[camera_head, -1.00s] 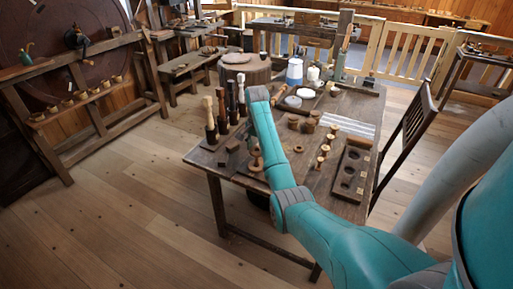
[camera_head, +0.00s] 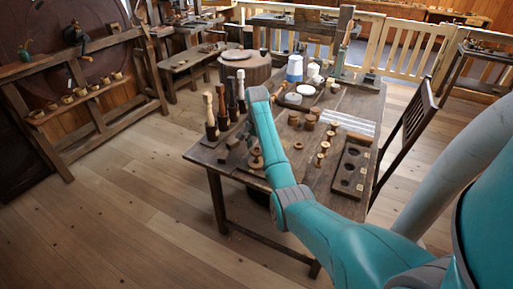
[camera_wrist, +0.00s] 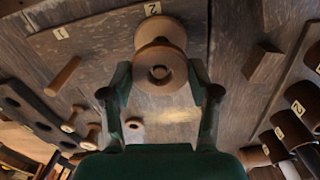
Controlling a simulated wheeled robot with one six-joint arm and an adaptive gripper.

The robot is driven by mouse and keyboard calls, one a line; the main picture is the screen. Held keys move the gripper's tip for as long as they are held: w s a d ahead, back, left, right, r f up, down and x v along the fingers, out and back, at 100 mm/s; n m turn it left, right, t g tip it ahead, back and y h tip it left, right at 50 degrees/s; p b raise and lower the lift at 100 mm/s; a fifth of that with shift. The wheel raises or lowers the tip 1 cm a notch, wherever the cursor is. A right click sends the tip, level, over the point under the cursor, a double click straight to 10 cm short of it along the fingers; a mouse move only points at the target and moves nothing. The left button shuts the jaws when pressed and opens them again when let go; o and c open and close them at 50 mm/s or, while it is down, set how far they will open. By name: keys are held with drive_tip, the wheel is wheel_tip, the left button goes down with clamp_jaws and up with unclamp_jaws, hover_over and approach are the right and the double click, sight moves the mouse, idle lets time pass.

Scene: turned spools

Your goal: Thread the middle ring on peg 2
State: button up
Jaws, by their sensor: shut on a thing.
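In the wrist view my gripper (camera_wrist: 160,95) has its two green fingers closed about a brown turned wooden spool-shaped ring (camera_wrist: 176,72). Its near round face with a centre hole points at the camera, and a second wide flange shows behind it. A label "2" (camera_wrist: 152,8) lies on the board just beyond it. Peg 2 itself is hidden or cannot be made out; I cannot tell whether the ring is around it or above it. A bare wooden peg (camera_wrist: 62,77) stands to the left near a label "1" (camera_wrist: 61,33). My gripper is not clear in the head view.
A small loose ring (camera_wrist: 133,123) lies on the table. A wooden block (camera_wrist: 263,63) and dark labelled cylinders (camera_wrist: 300,92) stand at right; a dark holed rack (camera_wrist: 28,108) is at left. The table (camera_head: 225,163) also holds upright handles (camera_head: 221,105) and several small spools (camera_head: 325,147).

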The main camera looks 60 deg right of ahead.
drive_tip(key=shift+f, duration=0.65)
idle(0.5)
drive_tip(key=o, duration=1.2)
